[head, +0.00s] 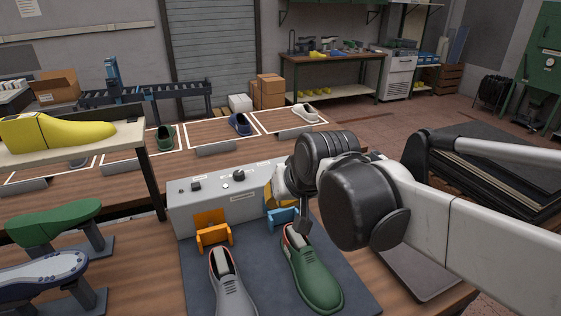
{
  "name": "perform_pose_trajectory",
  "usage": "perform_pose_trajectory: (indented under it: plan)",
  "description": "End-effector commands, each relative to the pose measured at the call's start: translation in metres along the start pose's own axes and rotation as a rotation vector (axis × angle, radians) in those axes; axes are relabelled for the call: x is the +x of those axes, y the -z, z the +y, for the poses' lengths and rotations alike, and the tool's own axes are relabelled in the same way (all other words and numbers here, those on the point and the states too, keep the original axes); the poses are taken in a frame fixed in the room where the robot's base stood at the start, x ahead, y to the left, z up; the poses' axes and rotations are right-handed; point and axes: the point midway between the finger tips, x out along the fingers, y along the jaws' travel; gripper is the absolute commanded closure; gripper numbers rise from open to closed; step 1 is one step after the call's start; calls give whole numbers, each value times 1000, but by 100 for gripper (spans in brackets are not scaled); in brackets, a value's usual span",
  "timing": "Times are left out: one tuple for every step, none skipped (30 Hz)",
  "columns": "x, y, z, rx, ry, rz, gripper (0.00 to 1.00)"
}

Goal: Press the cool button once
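A light grey control box (190,217) stands on the bench behind the shoes. Its top carries small dark controls, including a black switch (196,186) and a dark knob or button (239,175) with a white label beside it. The labels are too small to read, so I cannot tell which control is the cool button. My gripper (303,226) points down at the right end of the box, just above the green shoe (316,279). The arm hides the right part of the box. The gripper's fingers overlap in this view, so their opening does not show.
An orange holder (213,232) and a blue holder (281,218) stand before the box. A grey shoe (231,287) lies left of the green one on a dark mat (198,285). A raised shelf (70,149) with a yellow last (55,133) stands left.

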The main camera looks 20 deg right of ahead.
Motion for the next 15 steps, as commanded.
perform_pose_trajectory:
  plan:
    - [2,24,0,25,3,5,100]
    - [6,36,0,40,7,8,100]
    - [11,51,1,61,10,12,100]
    - [15,62,2,77,12,15,100]
    - [19,74,3,93,16,18,100]
    - [25,88,4,113,20,22,100]
    - [30,99,5,128,22,25,100]
    - [35,109,7,144,25,28,100]
    - [43,123,10,166,29,32,100]
    - [48,133,11,181,32,35,100]
    - [55,143,13,195,35,38,100]
    - [63,156,17,216,39,42,100]
    - [70,165,19,232,42,45,100]
    - [77,174,22,248,44,49,100]
    - [86,186,26,268,48,53,100]
